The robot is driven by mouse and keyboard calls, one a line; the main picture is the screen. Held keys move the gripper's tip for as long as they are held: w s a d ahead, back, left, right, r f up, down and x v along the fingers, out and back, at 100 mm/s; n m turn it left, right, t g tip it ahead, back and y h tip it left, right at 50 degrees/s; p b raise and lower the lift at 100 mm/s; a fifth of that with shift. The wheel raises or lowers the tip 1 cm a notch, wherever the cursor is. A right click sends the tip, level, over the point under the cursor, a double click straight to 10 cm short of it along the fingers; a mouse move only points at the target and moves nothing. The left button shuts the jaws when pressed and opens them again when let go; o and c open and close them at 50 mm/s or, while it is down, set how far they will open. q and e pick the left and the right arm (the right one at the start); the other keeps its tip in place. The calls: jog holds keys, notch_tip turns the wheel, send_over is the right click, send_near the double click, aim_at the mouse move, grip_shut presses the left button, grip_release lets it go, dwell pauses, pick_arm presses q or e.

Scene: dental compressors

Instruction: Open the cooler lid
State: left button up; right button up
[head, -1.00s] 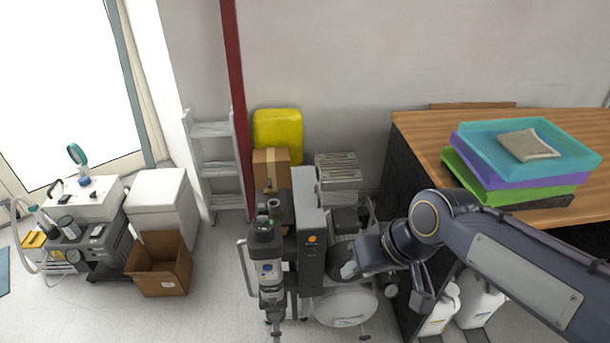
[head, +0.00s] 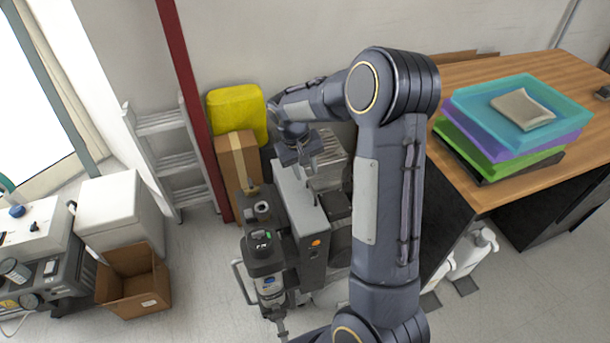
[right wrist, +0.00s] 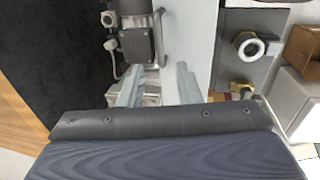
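The white cooler (head: 118,210) stands on the floor at the left of the head view, with its lid down. An open cardboard box stands close in front of it. My right gripper (head: 303,158) is raised above the grey compressor unit near the middle, well to the right of the cooler. In the right wrist view, its two fingers (right wrist: 158,86) are apart with nothing held between them. A pale box surface at that view's right edge may be the cooler, but I cannot be sure. My left gripper is not in view.
The cardboard box (head: 135,282) and a grey dental compressor (head: 295,215) stand on the floor. A ladder (head: 172,160) leans near a red post (head: 192,105). The desk (head: 485,190) with stacked trays is at right. Bare floor lies between cardboard box and compressor.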

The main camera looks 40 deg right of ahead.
aim_at(309, 184)
jog(key=shift+d+f, duration=0.2)
jog(key=shift+f, duration=0.9)
jog(key=shift+d+f, duration=0.15)
jog(key=shift+f, duration=0.9)
grip_shut()
